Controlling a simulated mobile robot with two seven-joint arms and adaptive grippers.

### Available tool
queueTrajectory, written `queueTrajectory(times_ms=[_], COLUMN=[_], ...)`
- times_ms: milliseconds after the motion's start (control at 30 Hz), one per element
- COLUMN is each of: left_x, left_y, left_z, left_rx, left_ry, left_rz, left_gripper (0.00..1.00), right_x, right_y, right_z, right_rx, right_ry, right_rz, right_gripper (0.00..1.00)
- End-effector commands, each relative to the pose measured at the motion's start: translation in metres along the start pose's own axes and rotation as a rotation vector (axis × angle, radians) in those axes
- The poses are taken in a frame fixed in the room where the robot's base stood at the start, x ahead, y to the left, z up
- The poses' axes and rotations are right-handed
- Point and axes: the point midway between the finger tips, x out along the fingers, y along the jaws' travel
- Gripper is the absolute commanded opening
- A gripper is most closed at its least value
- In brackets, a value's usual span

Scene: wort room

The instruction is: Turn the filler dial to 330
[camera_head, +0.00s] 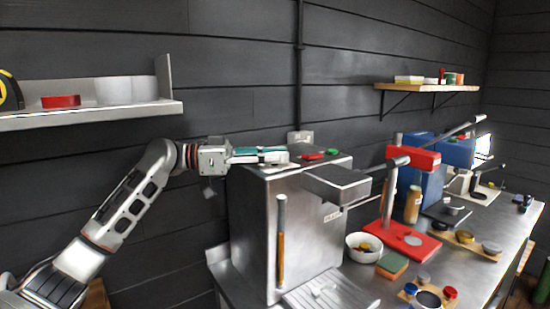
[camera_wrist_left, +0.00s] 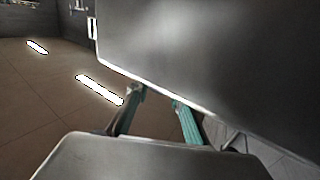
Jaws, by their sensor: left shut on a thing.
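The filler is a steel box-shaped machine (camera_head: 255,225) at the left end of the bench. A red button (camera_head: 312,156) and a green button (camera_head: 332,151) are on its top. My left gripper (camera_head: 284,156) comes in from the left, level, at the top of the machine. Its teal fingers are closed on the filler dial, which they mostly hide; I cannot read its setting. In the left wrist view the left gripper's fingers (camera_wrist_left: 156,99) stand apart against the grey machine surface (camera_wrist_left: 200,50), and the dial cannot be made out. My right gripper is in neither view.
A steel bench (camera_head: 470,250) runs right, holding a white bowl (camera_head: 363,248), a red-based press (camera_head: 405,240) and several small items. A wall shelf (camera_head: 90,116) with a red roll (camera_head: 60,101) hangs above my left arm. Another shelf (camera_head: 428,87) is at right.

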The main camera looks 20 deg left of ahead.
Motion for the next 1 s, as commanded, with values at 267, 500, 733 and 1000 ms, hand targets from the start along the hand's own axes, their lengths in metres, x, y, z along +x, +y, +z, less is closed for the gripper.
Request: queueTrajectory(times_ms=[267, 500, 733, 1000], left_x=[0.0001, 0.0001, 0.0, -0.0001], left_y=[0.0003, 0.0003, 0.0003, 0.0], left_z=[0.0009, 0.0005, 0.0, 0.0003], left_rx=[0.001, 0.001, 0.001, -0.001], left_ry=[-0.002, -0.001, 0.0, -0.002], left_rz=[0.007, 0.006, 0.006, -0.009], left_gripper=[0.01, 0.38, 0.38, 0.38], right_x=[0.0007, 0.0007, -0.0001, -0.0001], right_y=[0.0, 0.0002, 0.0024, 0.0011], right_z=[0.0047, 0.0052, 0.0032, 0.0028], right_rx=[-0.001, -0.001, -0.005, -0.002], right_ry=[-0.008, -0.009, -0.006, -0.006], right_rz=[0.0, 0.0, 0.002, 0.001], right_gripper=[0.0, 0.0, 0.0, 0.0])
